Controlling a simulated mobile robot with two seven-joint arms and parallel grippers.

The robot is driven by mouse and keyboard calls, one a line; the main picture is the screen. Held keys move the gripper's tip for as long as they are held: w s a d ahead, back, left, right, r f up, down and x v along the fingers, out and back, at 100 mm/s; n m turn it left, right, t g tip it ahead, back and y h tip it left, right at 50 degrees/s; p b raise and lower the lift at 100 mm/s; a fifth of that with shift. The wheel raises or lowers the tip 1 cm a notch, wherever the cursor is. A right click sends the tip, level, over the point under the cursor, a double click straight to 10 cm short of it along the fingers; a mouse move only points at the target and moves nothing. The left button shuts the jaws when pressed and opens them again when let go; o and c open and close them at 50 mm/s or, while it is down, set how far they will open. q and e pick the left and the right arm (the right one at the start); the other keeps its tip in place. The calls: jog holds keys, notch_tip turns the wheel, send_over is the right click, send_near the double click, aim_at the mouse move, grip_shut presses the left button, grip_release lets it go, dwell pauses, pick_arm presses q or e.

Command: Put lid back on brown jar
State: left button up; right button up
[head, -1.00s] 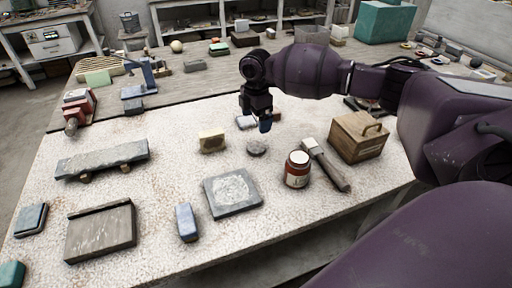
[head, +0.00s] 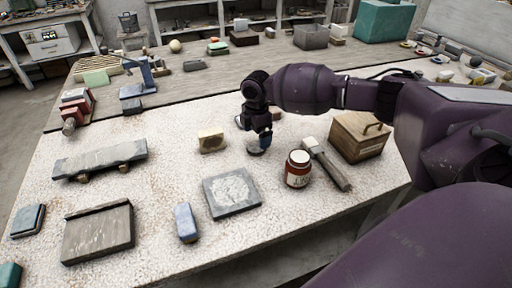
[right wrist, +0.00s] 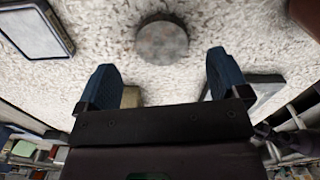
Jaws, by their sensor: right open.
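The brown jar (head: 297,172) stands upright on the speckled table, with a pale label and a pale round top. A grey round disc, which looks like the lid (head: 254,150), lies flat left of the jar, partly hidden by my right gripper (head: 262,141). In the right wrist view the disc (right wrist: 162,41) lies beyond the two blue fingertips (right wrist: 163,72), with nothing between them. The right gripper is open and close above the disc; I cannot tell the exact height. My left gripper is not in view.
A hammer-like tool (head: 326,164) lies right of the jar, beside a wooden box with a handle (head: 359,137). A grey slab (head: 232,193) lies in front of the disc, a tan block (head: 211,141) to its left. The front right table edge is near the jar.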

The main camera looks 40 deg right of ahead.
aim_at(257, 146)
notch_tip(257, 146, down, 4)
jog(key=shift+s+d+f, duration=0.1)
jog(key=shift+d+f, duration=0.05)
jog(key=shift+f, duration=0.05)
jog(key=c, duration=1)
